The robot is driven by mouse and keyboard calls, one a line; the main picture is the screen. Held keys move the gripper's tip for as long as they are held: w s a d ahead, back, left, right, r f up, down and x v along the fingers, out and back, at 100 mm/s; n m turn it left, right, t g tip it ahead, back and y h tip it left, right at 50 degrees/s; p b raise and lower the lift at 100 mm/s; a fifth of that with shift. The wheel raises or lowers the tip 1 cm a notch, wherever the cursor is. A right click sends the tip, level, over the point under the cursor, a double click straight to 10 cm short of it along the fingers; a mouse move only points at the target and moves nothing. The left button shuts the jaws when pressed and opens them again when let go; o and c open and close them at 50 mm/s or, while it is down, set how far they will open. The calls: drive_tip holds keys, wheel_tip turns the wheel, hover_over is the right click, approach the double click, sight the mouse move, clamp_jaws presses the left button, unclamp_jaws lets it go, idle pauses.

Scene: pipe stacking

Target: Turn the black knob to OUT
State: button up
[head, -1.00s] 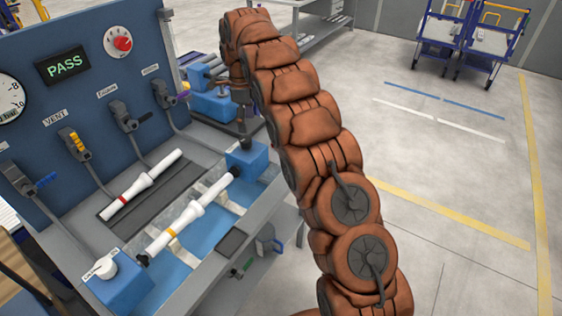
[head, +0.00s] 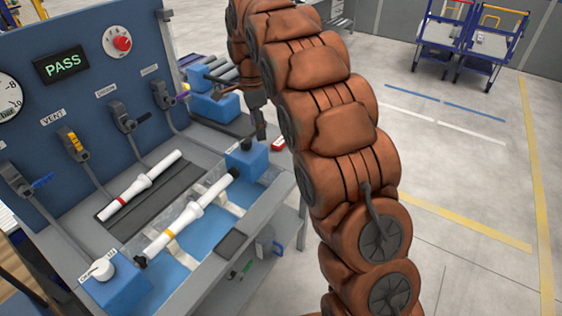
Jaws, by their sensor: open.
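The black knob (head: 246,143) sits on top of the blue block (head: 250,160) at the right end of the test bench. It is small here, and I cannot read its marking or which way it points. My gripper (head: 261,136) hangs down from my brown arm just to the right of the knob, and it appears apart from it. It is open and holds nothing that I can see. The arm covers part of the view to the right.
A white pipe (head: 190,216) with a yellow band lies in the blue trough, and another (head: 140,187) with a red band lies behind. A white knob (head: 101,269) is front left.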

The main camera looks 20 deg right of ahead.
drive_tip(key=s+n+b, duration=0.1)
drive_tip(key=s+n, duration=0.6)
drive_tip(key=s, duration=0.9)
drive_tip(key=shift+r+g+b, duration=0.3)
drive_tip(key=shift+r+b, duration=0.05)
drive_tip(key=shift+r, duration=0.1)
drive_tip(key=shift+s, duration=0.1)
drive_tip(key=s+f+n, duration=0.2)
drive_tip(key=s+n, duration=0.2)
drive_tip(key=s, duration=0.4)
drive_tip(key=s+a+f+n, duration=0.1)
drive_tip(key=s+n, duration=0.3)
drive_tip(key=s, duration=0.5)
drive_tip(key=s+f+n, duration=0.2)
drive_tip(key=s+n, duration=0.2)
drive_tip(key=s, duration=0.5)
drive_tip(key=shift+a+f+g, duration=0.15)
drive_tip(key=shift+f+g, duration=0.2)
drive_tip(key=shift+g, duration=0.05)
